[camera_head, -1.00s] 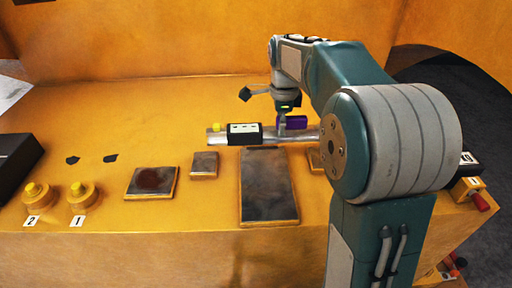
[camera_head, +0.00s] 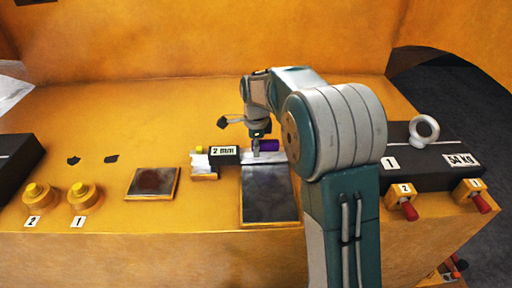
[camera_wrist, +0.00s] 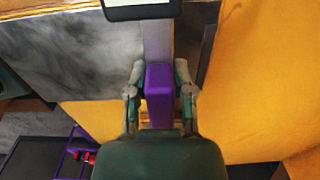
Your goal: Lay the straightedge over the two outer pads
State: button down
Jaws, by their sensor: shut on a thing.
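My gripper (camera_head: 256,150) is shut on the purple handle, which also shows between the fingers in the wrist view (camera_wrist: 159,85). The bar's left end overlaps a small pad (camera_head: 204,177); I cannot tell whether it touches. The bar crosses the far edge of the large dark plate (camera_head: 268,205). Its right end and the pad on that side are hidden by my arm.
A square pad with a reddish patch (camera_head: 152,183) lies left. Two yellow-knobbed round fittings (camera_head: 83,197) stand farther left. A black weight with a ring (camera_head: 424,130) and red-handled clamps (camera_head: 478,199) are at right. The bench behind the bar is clear.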

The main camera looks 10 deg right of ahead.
jog(key=shift+c, duration=2.4)
grip_release()
jog(key=shift+r, duration=0.1)
